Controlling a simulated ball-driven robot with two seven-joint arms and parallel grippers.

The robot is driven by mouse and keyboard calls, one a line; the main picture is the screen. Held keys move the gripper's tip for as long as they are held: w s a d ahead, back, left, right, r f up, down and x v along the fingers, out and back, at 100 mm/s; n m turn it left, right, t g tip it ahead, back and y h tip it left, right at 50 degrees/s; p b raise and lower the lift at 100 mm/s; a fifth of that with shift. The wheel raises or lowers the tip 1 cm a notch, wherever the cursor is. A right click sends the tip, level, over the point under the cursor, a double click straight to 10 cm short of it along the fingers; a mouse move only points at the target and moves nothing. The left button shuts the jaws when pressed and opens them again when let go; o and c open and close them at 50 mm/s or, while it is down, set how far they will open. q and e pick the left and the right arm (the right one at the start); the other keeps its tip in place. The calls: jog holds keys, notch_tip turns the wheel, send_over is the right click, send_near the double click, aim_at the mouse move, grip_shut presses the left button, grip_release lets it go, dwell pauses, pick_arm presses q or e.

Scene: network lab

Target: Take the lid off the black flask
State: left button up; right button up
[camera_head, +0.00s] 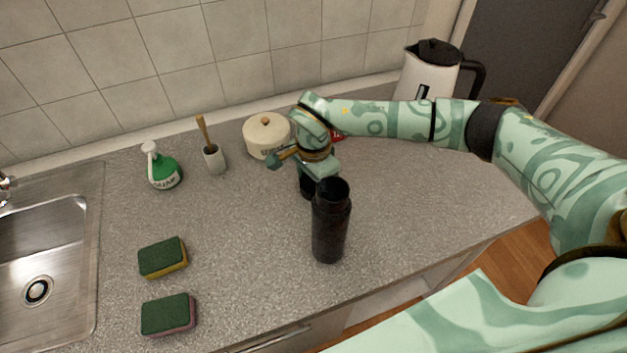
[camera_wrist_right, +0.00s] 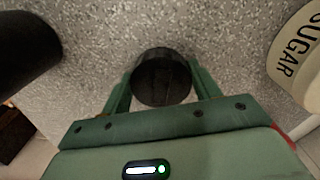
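The black flask (camera_head: 330,228) stands upright on the counter, its round dark top facing me; the top looks like an open mouth. It also shows at the left edge of the right wrist view (camera_wrist_right: 25,45). My right gripper (camera_head: 306,172) is behind the flask, pointing down. A short black cylinder, which looks like the lid (camera_head: 307,187), is below it, partly hidden by the flask. In the right wrist view the lid (camera_wrist_right: 162,76) sits between the fingers of my right gripper (camera_wrist_right: 160,80), which appear to touch both its sides. My left gripper is not in view.
A cream sugar pot (camera_head: 266,138) stands close behind the right gripper. A white kettle (camera_head: 426,75) is at the back right. A green bottle (camera_head: 162,172), brush cup (camera_head: 214,158), two sponges (camera_head: 163,258) and the sink (camera_head: 60,240) are to the left.

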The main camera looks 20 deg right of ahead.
jog(key=o, duration=0.4)
